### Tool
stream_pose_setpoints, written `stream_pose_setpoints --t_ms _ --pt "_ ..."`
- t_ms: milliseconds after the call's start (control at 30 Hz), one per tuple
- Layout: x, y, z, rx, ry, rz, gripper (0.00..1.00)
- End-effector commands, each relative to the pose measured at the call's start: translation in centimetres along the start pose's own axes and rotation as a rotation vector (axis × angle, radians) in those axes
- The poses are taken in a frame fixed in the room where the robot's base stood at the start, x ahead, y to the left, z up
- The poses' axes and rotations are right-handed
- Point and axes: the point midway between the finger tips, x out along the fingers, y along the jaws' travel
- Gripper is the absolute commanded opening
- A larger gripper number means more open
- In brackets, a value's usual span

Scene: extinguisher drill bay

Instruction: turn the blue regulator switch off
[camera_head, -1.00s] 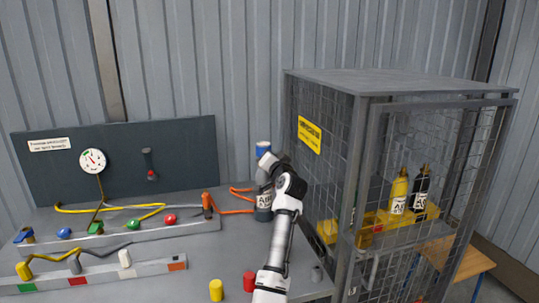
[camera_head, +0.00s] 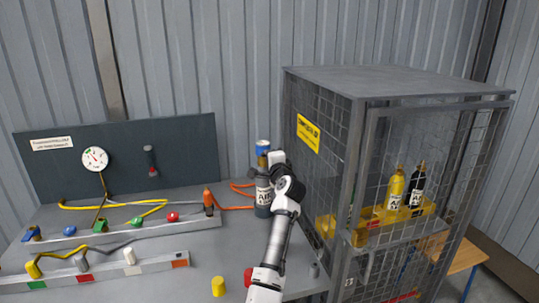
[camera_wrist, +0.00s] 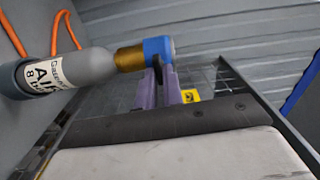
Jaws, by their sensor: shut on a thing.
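The blue regulator switch (camera_head: 263,147) caps a grey air cylinder (camera_head: 262,197) that stands upright at the bench's right end. In the wrist view the blue regulator (camera_wrist: 158,46) sits on a brass neck (camera_wrist: 130,58) at the end of the cylinder (camera_wrist: 68,74), which has a white label. My gripper (camera_head: 276,158) is at the right side of the regulator. In the wrist view its purple fingers (camera_wrist: 163,80) are shut on the regulator's near side, around a small dark part. The exact contact is partly hidden, and I cannot read the switch's position.
A mesh cage (camera_head: 400,85) stands close to the right of my arm, with yellow and black bottles inside. Orange hose (camera_head: 236,208) runs left of the cylinder. Rails with coloured valves (camera_head: 125,232) and a gauge panel (camera_head: 120,155) fill the left. A red cylinder stands in front.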

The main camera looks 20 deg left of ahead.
Motion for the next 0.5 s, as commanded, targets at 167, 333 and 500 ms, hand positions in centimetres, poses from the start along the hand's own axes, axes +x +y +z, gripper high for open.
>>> stream_pose_setpoints --t_ms 167,333,500 --pt "0.00 -0.04 0.02 0.053 0.000 0.000 0.00" --pt "0.00 0.02 0.02 0.072 0.000 0.000 0.00" --pt "0.00 0.04 0.03 0.075 -0.001 0.000 0.00"
